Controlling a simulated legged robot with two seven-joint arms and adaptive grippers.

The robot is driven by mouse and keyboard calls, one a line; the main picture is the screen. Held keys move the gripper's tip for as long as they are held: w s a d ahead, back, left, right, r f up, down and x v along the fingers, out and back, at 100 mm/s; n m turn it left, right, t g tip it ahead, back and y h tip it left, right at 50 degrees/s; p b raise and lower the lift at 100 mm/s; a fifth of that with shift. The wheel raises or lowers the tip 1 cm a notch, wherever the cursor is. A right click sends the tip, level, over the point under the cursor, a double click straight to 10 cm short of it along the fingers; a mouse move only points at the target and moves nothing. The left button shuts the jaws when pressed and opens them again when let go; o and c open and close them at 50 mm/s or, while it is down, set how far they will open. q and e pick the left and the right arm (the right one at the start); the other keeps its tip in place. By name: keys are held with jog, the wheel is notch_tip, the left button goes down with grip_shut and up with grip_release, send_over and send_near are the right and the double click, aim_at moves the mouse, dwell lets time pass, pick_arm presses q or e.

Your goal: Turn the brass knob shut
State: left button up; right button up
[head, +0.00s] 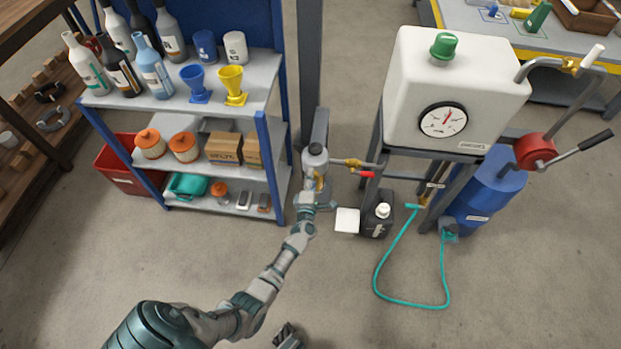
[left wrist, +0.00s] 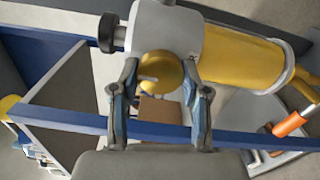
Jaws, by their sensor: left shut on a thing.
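The brass knob (left wrist: 160,75) is round and sits on a grey valve body (left wrist: 166,28) in the left wrist view. My left gripper (left wrist: 160,82) has one finger on each side of the knob and is shut on it. In the head view my left gripper (head: 319,194) is at the grey pump unit (head: 315,158) beside the post, and it largely hides the knob. A grey mechanical part (head: 288,337) at the bottom edge may be my right gripper, but too little shows to tell its state.
A shelf (head: 262,85) with bottles and funnels stands just left of the pump unit. A brass pipe with a red lever (head: 363,174) sticks out to the right. A white tank (head: 452,85), blue drum (head: 487,190) and teal hose (head: 412,303) are further right. The front floor is clear.

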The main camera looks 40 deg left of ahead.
pick_arm(q)
jog(key=shift+d+f, duration=0.2)
jog(key=shift+d, duration=0.2)
pick_arm(e)
jog(key=shift+w+a+f+g+y, duration=0.1)
jog(key=shift+w+g+y, duration=0.15)
jog(key=shift+g+y, duration=0.05)
pick_arm(q)
jog(key=o, duration=1.1)
jog(key=shift+w, duration=0.1)
jog(key=shift+o, duration=0.2)
pick_arm(e)
jog(key=shift+w, duration=0.1)
pick_arm(q)
jog(key=shift+r, duration=0.1)
pick_arm(e)
jog(key=shift+d, duration=0.2)
pick_arm(q)
jog(key=v, duration=1.2)
jog(key=shift+a, duration=0.15)
pick_arm(e)
jog(key=shift+a, duration=0.1)
